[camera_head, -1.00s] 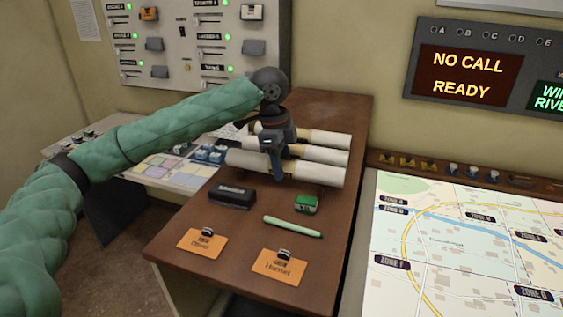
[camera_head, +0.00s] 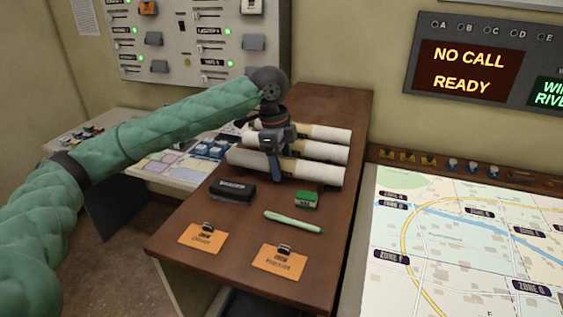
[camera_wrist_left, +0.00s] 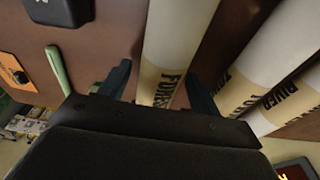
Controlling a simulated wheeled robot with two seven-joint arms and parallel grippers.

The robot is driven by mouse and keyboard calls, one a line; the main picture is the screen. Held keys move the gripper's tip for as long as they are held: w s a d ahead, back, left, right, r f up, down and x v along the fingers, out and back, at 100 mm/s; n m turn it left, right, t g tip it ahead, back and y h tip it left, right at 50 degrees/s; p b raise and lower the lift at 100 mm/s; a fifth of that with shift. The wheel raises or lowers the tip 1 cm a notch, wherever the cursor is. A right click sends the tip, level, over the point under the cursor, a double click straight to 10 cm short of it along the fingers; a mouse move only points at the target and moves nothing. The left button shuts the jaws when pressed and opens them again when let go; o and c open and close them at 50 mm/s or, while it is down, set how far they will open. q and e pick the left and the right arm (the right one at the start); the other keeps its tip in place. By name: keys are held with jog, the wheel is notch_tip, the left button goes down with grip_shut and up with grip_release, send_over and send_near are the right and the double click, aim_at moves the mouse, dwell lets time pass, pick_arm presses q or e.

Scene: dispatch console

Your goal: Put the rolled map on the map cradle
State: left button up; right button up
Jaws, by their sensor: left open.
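Three white rolled maps with tan bands lie side by side on the brown desk. The nearest roll (camera_head: 312,174) is labelled FOREST in the left wrist view (camera_wrist_left: 176,35). The middle roll (camera_head: 325,152) and the far roll (camera_head: 330,133) lie behind it; one band reads RIVER. My left gripper (camera_head: 276,168) is over the nearest roll, pointing down. In the left wrist view its open fingers (camera_wrist_left: 158,75) stand on either side of the FOREST roll, with gaps visible. I cannot make out a separate map cradle; what supports the rolls is hidden. My right gripper is not in view.
In front of the rolls lie a black box-like item (camera_head: 233,188), a small green item (camera_head: 307,199), a green pen-like stick (camera_head: 293,222) and two orange tags (camera_head: 203,237), (camera_head: 280,261). A lit map table (camera_head: 470,250) stands right. A switch panel (camera_head: 200,45) is behind my arm.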

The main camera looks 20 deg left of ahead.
pick_arm(q)
jog(key=shift+r, duration=0.25)
notch_tip(320, 180, up, 12)
jog(key=a+b, duration=0.1)
jog(key=b, duration=0.2)
jog(key=shift+a+r, duration=0.2)
jog(key=shift+a, duration=0.15)
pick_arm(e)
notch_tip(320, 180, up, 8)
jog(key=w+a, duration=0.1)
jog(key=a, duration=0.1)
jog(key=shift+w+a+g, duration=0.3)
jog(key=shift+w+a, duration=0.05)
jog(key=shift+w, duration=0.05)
pick_arm(q)
jog(key=shift+a, duration=0.1)
